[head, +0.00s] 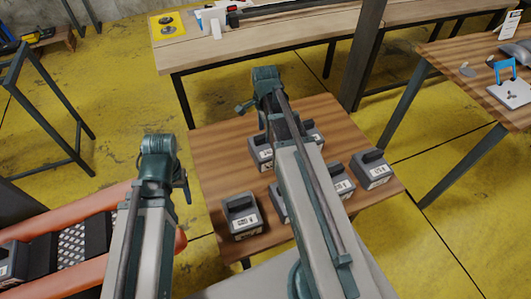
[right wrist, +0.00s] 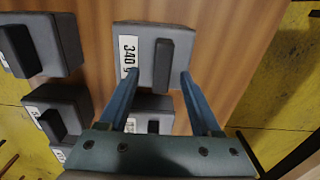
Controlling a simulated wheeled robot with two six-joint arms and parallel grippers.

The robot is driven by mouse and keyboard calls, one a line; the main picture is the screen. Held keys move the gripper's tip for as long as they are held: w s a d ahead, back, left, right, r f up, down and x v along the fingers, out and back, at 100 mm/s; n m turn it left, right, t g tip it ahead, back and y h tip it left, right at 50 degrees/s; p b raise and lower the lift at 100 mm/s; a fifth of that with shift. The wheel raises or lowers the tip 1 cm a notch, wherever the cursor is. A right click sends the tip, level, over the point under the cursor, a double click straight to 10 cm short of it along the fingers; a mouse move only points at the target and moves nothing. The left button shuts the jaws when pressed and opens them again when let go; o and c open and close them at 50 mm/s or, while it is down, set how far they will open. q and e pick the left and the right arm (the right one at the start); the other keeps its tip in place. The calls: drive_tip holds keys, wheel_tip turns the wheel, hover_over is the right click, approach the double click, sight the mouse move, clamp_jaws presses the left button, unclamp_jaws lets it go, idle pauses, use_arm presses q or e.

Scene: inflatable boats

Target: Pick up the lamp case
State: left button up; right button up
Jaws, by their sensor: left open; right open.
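Several grey lamp cases with dark raised handles and white labels stand on the small wooden table, including one at its front left (head: 240,215) and one at its right (head: 371,169). My right gripper (right wrist: 159,78) is open and empty. In the right wrist view its fingertips lie across the lower part of a case labelled 340 (right wrist: 140,62), one to each side; I cannot tell their height or any contact. My right arm hides part of the cases in the head view. My left gripper (head: 182,188) is left of the table, open, its fingers mostly hidden.
Other cases stand close by in the right wrist view (right wrist: 40,42). A long workbench (head: 215,52) stands behind, and another table (head: 440,55) at right. An orange inflatable boat (head: 95,208) lies at left.

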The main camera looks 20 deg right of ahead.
sight(264, 135)
wheel_tip(264, 135, down, 4)
drive_tip(key=b, duration=0.2)
drive_tip(key=shift+w+a+r+b, duration=0.1)
drive_tip(key=shift+w+r+b, duration=0.05)
drive_tip(key=shift+b, duration=0.15)
drive_tip(key=shift+r, duration=0.1)
clamp_jaws()
idle(1.0)
